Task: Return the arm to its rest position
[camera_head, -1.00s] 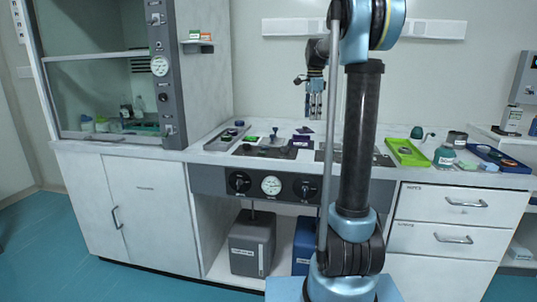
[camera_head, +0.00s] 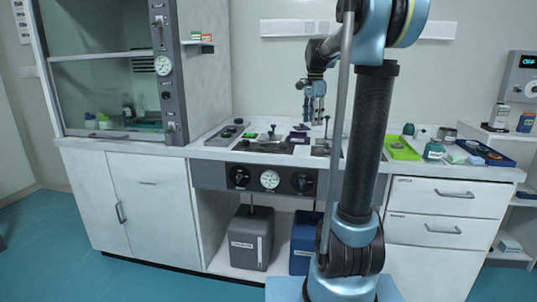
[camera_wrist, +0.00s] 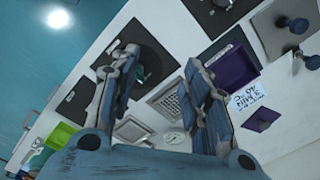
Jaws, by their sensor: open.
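My gripper (camera_head: 314,108) hangs pointing down above the white counter in the head view, to the left of my upright arm column. In the wrist view my gripper (camera_wrist: 162,92) has its two blue fingers spread apart with nothing between them. Below the fingers lie the counter top (camera_wrist: 92,62), a grey keypad-like panel (camera_wrist: 172,103) and a dark round-topped device (camera_wrist: 150,60). My arm is bent at the top, with its column rising in front of the counter.
A fume hood (camera_head: 110,75) stands at the left. A green tray (camera_head: 402,149) and a blue tray (camera_head: 486,153) lie on the counter's right side. A purple box (camera_wrist: 232,62) shows in the wrist view. The air around my gripper looks clear.

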